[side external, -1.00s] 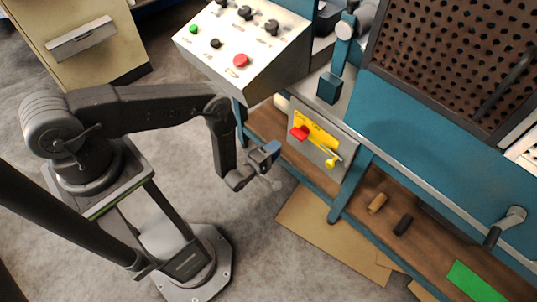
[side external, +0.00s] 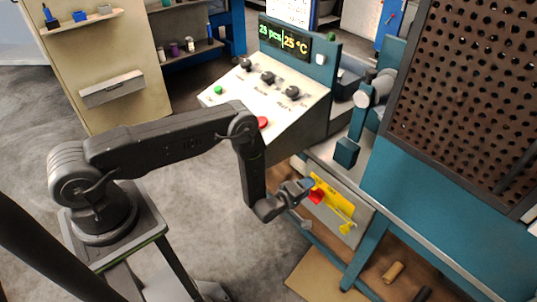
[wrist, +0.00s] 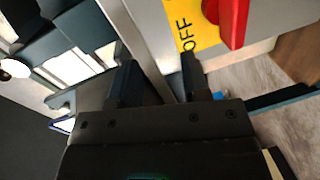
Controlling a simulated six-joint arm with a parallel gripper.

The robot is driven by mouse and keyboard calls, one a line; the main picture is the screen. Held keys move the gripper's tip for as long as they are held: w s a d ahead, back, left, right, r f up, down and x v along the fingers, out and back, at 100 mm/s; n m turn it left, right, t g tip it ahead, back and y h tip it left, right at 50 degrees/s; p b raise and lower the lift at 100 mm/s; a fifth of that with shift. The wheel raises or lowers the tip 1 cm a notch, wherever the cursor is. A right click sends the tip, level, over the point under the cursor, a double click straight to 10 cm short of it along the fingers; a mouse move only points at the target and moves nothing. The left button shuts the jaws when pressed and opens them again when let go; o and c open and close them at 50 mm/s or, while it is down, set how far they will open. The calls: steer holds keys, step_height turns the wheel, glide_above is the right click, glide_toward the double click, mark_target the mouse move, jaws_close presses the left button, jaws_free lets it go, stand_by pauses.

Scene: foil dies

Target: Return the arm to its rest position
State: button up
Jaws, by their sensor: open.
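My gripper (side external: 304,188) hangs at the end of my bent arm, in front of the grey switch box under the machine's table. In the wrist view my gripper (wrist: 158,75) shows two dark fingers held apart with nothing between them. A red switch handle (side external: 316,196) sits on a yellow plate (side external: 335,203) just right of the gripper. In the wrist view the red handle (wrist: 234,22) and the yellow plate (wrist: 188,32), reading OFF, lie beyond the right finger. I cannot tell whether the gripper touches the box.
A sloped control panel (side external: 268,92) with knobs and a red button (side external: 263,123) stands behind my arm. The blue machine (side external: 425,180) with a perforated guard (side external: 455,95) fills the right. A beige cabinet (side external: 105,60) stands at the back left. Grey floor (side external: 200,215) lies open below my arm.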

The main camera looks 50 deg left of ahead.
steer(key=w+r+m+g, duration=0.1)
steer(key=w+r+m, duration=0.15)
steer(key=r, duration=0.55)
steer(key=w+r+m+g, duration=0.1)
steer(key=w+r, duration=0.2)
steer(key=r, duration=0.5)
steer(key=s+a+r+m+g, duration=0.1)
steer(key=s+r+m+g, duration=0.3)
steer(key=r, duration=1.3)
steer(key=s+a+r+m+g, duration=0.1)
steer(key=s+r+m, duration=0.1)
steer(key=s+r, duration=0.45)
steer(key=s+r+m+g, duration=0.1)
steer(key=s+r+m, duration=0.25)
steer(key=s, duration=0.55)
steer(key=s+a+r+m+g, duration=0.1)
steer(key=s+m+g, duration=0.1)
steer(key=s, duration=1.6)
steer(key=shift+a+r+m+g, duration=0.15)
steer(key=shift+r+m+g, duration=0.15)
steer(key=shift+m+g, duration=0.15)
